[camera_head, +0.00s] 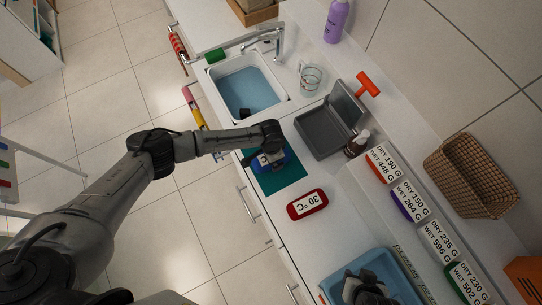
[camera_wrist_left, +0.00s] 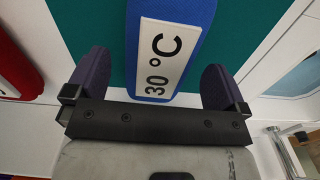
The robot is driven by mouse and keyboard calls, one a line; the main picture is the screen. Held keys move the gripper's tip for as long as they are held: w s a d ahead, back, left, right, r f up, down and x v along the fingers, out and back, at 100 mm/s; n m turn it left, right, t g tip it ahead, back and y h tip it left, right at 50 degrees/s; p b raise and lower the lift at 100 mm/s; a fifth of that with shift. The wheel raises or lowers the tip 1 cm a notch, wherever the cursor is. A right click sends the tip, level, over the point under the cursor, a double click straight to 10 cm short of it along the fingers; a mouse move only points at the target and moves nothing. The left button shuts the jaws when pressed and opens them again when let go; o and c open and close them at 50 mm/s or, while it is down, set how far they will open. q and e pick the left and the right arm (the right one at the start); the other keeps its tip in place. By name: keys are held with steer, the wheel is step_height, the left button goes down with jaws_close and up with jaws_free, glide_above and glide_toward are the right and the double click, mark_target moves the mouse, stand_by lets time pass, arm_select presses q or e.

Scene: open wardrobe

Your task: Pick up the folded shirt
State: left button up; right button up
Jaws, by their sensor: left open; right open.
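No garment is plainly recognisable as the folded shirt. A blue rounded piece (camera_head: 282,163) with a white "30 °C" label lies on a green mat (camera_head: 290,180). My left gripper (camera_head: 266,158) is over this piece and partly hides it. In the left wrist view the left gripper's dark fingers (camera_wrist_left: 155,72) are open on either side of the blue piece (camera_wrist_left: 207,15); I cannot tell whether they touch it. My right gripper (camera_head: 366,290) is at the bottom of the head view, over a blue tray (camera_head: 398,275); its fingers are hard to make out.
A red piece labelled "30 °C" (camera_head: 307,204) lies beside the mat. A sink (camera_head: 245,88), glass jug (camera_head: 310,78), grey open box (camera_head: 322,132), dark bottle (camera_head: 356,145) and several dry/wet weight labels (camera_head: 384,163) line the counter. A wicker basket (camera_head: 470,175) is at right.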

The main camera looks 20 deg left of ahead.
arm_select(q)
steer(key=shift+f, duration=1.4)
steer(key=shift+c, duration=0.4)
steer(key=c, duration=0.8)
steer(key=shift+r, duration=0.1)
steer(key=shift+c, duration=0.3)
